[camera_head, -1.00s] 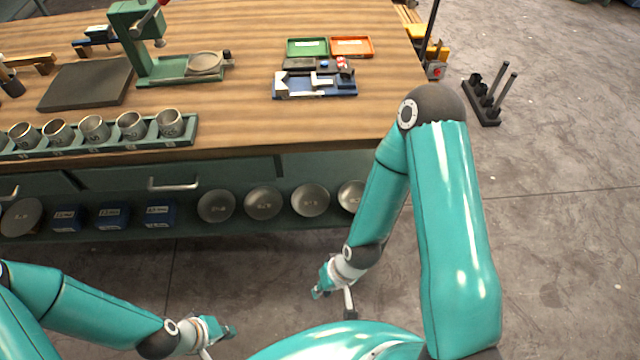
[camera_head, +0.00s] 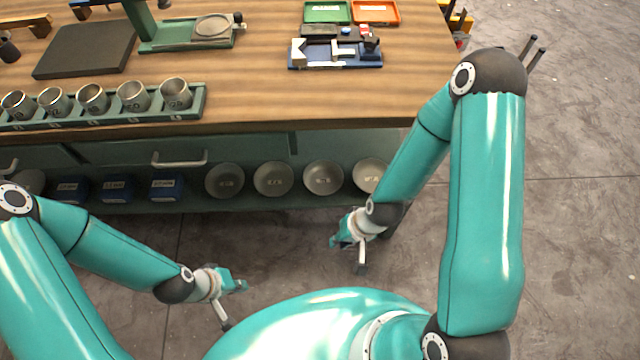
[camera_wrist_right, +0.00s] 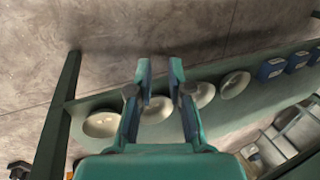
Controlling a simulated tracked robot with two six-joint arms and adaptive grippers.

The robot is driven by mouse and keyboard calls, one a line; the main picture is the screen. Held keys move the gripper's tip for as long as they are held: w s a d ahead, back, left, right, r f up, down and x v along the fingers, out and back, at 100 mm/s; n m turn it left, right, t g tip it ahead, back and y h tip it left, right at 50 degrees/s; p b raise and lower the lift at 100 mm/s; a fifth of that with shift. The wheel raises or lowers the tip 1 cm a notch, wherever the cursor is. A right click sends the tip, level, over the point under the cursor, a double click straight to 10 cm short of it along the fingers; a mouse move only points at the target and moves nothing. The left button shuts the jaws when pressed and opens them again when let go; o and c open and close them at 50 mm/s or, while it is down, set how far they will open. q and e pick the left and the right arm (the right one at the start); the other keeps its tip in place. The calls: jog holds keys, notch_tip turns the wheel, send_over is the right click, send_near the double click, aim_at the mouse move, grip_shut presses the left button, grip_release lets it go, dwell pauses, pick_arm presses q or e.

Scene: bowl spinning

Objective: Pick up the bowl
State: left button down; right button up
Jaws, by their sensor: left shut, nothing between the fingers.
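Several grey round bowls, such as one bowl (camera_head: 323,178) and another bowl (camera_head: 274,178), sit in a row on the lower shelf under the bench. They also show in the right wrist view, one bowl (camera_wrist_right: 157,110) partly behind a finger. Which bowl the task means I cannot tell. My right gripper (camera_head: 338,238) hangs in front of the shelf, apart from the bowls. In the wrist view my right gripper (camera_wrist_right: 160,72) has its fingers spread with nothing between them. My left gripper (camera_head: 238,286) is shut and empty, low and in front of the bench.
The wooden bench top (camera_head: 250,95) carries a rack (camera_head: 205,100) of metal cups, a green press (camera_head: 150,30), a dark slab (camera_head: 85,50) and trays (camera_head: 327,12). Blue boxes (camera_head: 166,188) stand left of the bowls. The drawer handle (camera_head: 180,163) sticks out above the shelf. Floor at right is clear.

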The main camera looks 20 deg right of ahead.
jog(key=w+d+f+m+t+h+b, duration=0.1)
jog(key=w+d+f+m+t+b, duration=0.1)
jog(key=w+d+f+m+b, duration=0.55)
jog(key=m+t+b, duration=0.3)
jog(key=b, duration=1)
send_near(333, 191)
jog(key=b+x, duration=0.4)
jog(key=shift+s+a+f, duration=0.1)
jog(key=shift+s+a, duration=0.05)
jog(key=shift+b+x, duration=0.9)
jog(key=shift+x, duration=2.2)
jog(key=shift+c, duration=0.2)
grip_shut()
